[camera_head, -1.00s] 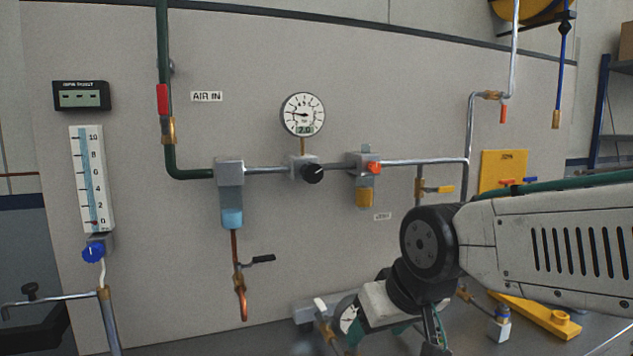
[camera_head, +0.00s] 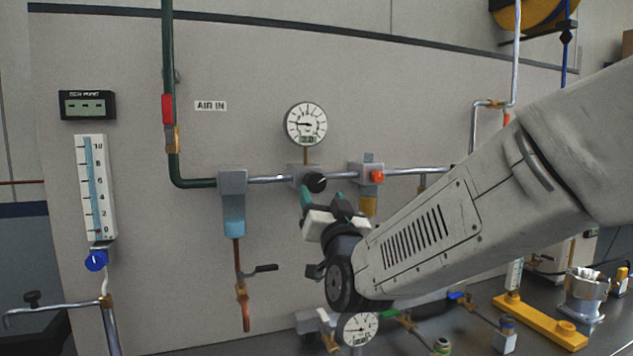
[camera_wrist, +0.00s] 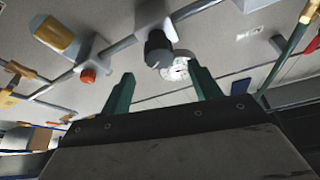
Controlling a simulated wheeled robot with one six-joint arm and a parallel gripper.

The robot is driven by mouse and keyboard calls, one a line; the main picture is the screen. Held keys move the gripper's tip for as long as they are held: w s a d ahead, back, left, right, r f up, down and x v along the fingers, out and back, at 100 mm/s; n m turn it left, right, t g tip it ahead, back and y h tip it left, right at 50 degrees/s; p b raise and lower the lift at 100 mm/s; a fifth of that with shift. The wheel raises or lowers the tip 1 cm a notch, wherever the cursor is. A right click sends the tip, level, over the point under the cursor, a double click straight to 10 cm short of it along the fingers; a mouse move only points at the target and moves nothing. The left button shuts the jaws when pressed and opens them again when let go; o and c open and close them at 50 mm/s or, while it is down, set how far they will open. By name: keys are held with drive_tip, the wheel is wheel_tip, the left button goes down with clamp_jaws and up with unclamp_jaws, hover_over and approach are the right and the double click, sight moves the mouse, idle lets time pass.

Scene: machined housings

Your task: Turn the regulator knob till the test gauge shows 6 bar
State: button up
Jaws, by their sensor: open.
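The black regulator knob (camera_head: 315,182) sits on a grey block on the wall pipe. A round white gauge (camera_head: 305,124) stands above it; its small green display seems to read 2.0, and its needle points left. A second round gauge (camera_head: 358,328) sits low by the bench; its reading is too small to tell. My gripper (camera_head: 322,197) is open just below and in front of the knob. In the wrist view the knob (camera_wrist: 158,48) lies ahead of my gripper (camera_wrist: 164,78), beyond and between the green fingertips, apparently apart from them. Nothing is between the fingers.
A block with an orange-red knob (camera_head: 377,177) is close right of the regulator. A filter with a blue bowl (camera_head: 234,221) hangs left. A scaled column (camera_head: 97,187) with a blue knob (camera_head: 96,260) is far left. A yellow bracket (camera_head: 540,320) lies on the bench.

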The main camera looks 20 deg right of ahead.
sight(317, 184)
drive_tip(key=x, duration=0.7)
drive_tip(key=c, duration=1)
